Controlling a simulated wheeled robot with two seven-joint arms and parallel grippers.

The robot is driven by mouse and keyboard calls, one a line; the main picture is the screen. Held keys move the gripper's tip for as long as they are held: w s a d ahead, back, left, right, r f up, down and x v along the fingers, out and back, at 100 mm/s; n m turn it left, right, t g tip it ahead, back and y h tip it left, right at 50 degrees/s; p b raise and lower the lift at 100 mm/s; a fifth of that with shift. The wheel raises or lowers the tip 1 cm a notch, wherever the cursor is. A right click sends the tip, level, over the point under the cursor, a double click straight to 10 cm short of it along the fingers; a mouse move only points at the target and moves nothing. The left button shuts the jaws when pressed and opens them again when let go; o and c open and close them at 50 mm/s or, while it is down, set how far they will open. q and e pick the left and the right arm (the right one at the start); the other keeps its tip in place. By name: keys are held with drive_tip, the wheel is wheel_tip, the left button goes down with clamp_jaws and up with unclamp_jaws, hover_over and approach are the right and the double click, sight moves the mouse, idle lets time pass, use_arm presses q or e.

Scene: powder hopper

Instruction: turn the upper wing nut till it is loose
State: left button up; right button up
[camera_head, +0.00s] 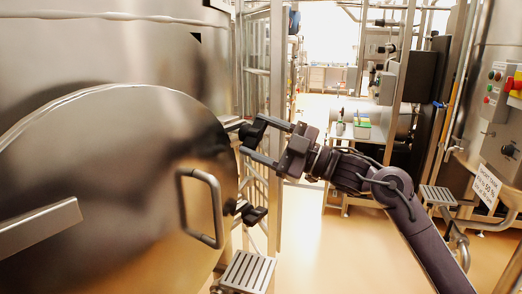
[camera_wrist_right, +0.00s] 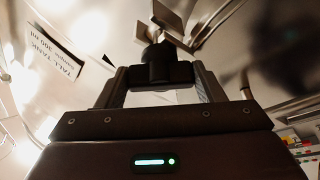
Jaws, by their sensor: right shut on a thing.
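The upper wing nut (camera_head: 250,132) is a dark knob at the right rim of the big round steel hatch (camera_head: 120,150). My right gripper (camera_head: 254,138) reaches it from the right, one finger above and one below, and is shut on it. In the right wrist view the dark wing nut (camera_wrist_right: 160,72) sits between the two fingers of my right gripper (camera_wrist_right: 160,82). A lower wing nut (camera_head: 252,213) shows further down the rim, apart from the gripper. How loose the upper nut is cannot be seen. My left gripper is not in view.
A bent steel handle (camera_head: 217,210) stands out from the hatch, below and left of the gripper. A slatted step (camera_head: 247,271) is below. A metal post (camera_head: 276,90) stands close behind the gripper. The floor (camera_head: 310,240) to the right is mostly clear.

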drive_tip(key=n+g+b, duration=0.1)
drive_tip(key=n, duration=0.2)
drive_tip(key=shift+n, duration=0.3)
drive_tip(key=shift+d+r+n+g+h, duration=0.1)
drive_tip(key=shift+n+g+h, duration=0.4)
drive_tip(key=shift+n, duration=0.5)
drive_tip(key=n, duration=0.3)
drive_tip(key=shift+w+r+g+h, duration=0.1)
drive_tip(key=shift+g+h, duration=0.3)
drive_tip(key=shift+n+h, duration=0.3)
drive_tip(key=shift+n, duration=0.6)
drive_tip(key=o, duration=1)
drive_tip(key=shift+b+v, duration=1.55)
drive_tip(key=shift+v, duration=2.3)
